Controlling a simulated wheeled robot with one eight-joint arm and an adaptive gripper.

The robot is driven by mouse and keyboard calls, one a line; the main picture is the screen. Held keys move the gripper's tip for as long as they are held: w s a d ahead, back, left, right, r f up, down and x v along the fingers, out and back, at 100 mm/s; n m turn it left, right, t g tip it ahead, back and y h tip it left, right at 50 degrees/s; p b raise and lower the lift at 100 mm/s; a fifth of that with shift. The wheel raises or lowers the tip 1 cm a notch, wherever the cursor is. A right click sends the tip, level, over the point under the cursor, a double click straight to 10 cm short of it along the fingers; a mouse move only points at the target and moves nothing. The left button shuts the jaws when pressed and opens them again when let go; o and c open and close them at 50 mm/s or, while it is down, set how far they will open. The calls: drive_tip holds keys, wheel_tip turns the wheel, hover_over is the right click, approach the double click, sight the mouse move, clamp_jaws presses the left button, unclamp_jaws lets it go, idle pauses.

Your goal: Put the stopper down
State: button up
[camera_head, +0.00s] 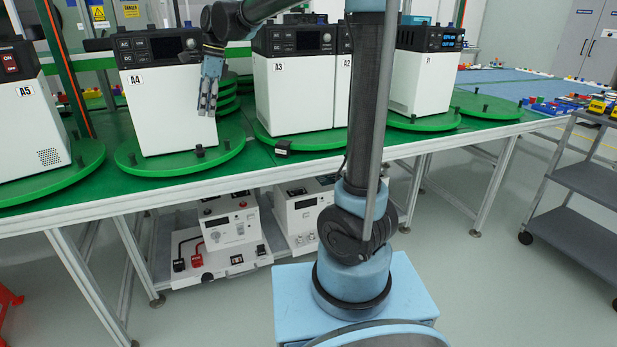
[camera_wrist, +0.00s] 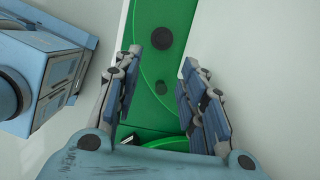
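My gripper (camera_head: 207,103) points down in front of the white A4 unit (camera_head: 167,118), above the green turntable. In the wrist view its two blue-padded fingers (camera_wrist: 161,85) are spread apart with nothing held between them. A small black block, seemingly the stopper (camera_head: 282,147), sits at the front rim of the green turntable (camera_head: 325,141) under the A3 unit. A small dark piece with a light edge shows low in the wrist view (camera_wrist: 127,140), partly hidden by my gripper; I cannot tell if it is the same block.
Black knobs (camera_wrist: 162,38) stand on the green turntable in the wrist view; one shows by A4 (camera_head: 199,150). White units A5 (camera_head: 32,125), A3 (camera_head: 293,97) and one farther right (camera_head: 423,82) stand on turntables along the table. A grey cart (camera_head: 580,232) stands right.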

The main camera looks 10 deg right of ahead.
drive_tip(key=s+d+f+n+t, duration=0.1)
drive_tip(key=s+d+f+n, duration=0.15)
drive_tip(key=d, duration=0.45)
drive_tip(key=s+d+f+n+h, duration=0.15)
drive_tip(key=s+d, duration=0.25)
drive_tip(key=d, duration=0.4)
drive_tip(key=s+d+f+n+t+y, duration=0.1)
drive_tip(key=s+d+f+n, duration=0.15)
drive_tip(key=d, duration=0.45)
drive_tip(key=s+d+f+n+h, duration=0.2)
drive_tip(key=s+d+f+n, duration=0.6)
drive_tip(key=s+d+f, duration=0.6)
drive_tip(key=shift+s+d+f+n+t, duration=0.3)
drive_tip(key=shift+s+f+n+t, duration=0.15)
drive_tip(key=shift+s, duration=0.8)
drive_tip(key=shift+f+h, duration=0.1)
drive_tip(key=shift+h, duration=0.15)
drive_tip(key=shift+w+f, duration=0.15)
drive_tip(key=shift+w, duration=0.25)
